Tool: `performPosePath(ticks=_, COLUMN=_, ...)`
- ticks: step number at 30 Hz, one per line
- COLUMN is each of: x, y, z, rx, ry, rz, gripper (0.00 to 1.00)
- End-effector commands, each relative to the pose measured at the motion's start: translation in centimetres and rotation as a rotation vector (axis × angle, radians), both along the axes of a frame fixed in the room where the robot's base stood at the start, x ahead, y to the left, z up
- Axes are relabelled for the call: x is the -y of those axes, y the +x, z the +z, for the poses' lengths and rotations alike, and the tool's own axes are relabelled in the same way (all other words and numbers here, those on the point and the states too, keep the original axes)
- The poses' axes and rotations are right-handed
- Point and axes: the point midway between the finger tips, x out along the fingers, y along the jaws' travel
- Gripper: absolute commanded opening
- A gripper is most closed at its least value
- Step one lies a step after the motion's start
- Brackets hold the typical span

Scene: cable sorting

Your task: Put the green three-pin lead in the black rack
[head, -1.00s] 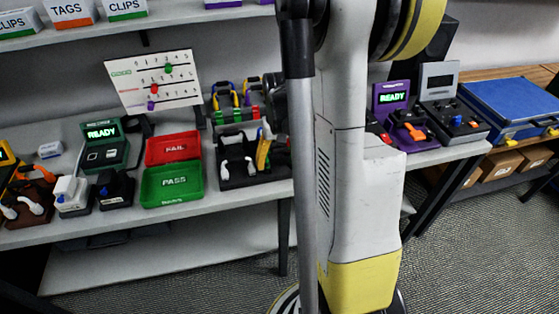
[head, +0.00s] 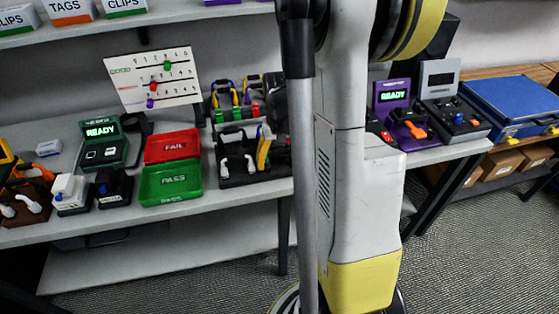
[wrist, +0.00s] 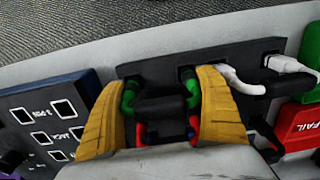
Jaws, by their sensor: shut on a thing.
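The black rack (head: 236,180) stands on the bench right of the trays, with white plugs in its left part. In the wrist view the black rack (wrist: 240,57) lies beyond my fingers. My gripper (wrist: 165,108) has two yellow fingers, shut on the green three-pin lead (wrist: 191,90), whose green parts show beside a black body between the fingers. The gripper is over the rack's near edge. I cannot tell whether the lead touches the rack or is seated in it. In the head view a yellow finger (head: 264,150) shows at the rack's right part; my arm hides the rest.
A white lead (wrist: 240,82) is in the rack just beside my right finger. A red FAIL tray (head: 172,146) and a green PASS tray (head: 171,183) lie left of the rack. A dark panel (wrist: 50,115) with square sockets is close on the wrist view's left.

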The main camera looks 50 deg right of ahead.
Motion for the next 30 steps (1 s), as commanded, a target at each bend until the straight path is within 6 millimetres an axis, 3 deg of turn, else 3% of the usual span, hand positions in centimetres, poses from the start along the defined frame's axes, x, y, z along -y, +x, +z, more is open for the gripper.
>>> performPosePath(ticks=9, x=0.0, y=0.0, z=-0.1, rx=0.000, ry=0.000, rz=0.000, gripper=0.52)
performPosePath(ticks=10, x=0.0, y=0.0, z=-0.1, rx=0.000, ry=0.000, rz=0.000, gripper=0.88)
performPosePath(ticks=11, x=0.0, y=0.0, z=-0.1, rx=0.000, ry=0.000, rz=0.000, gripper=0.97)
performPosePath(ticks=12, x=0.0, y=0.0, z=-0.1, rx=0.000, ry=0.000, rz=0.000, gripper=1.00)
performPosePath(ticks=23, x=0.0, y=0.0, z=0.0, rx=0.000, ry=0.000, rz=0.000, gripper=1.00)
performPosePath(ticks=30, x=0.0, y=0.0, z=1.4, rx=0.000, ry=0.000, rz=0.000, gripper=1.00)
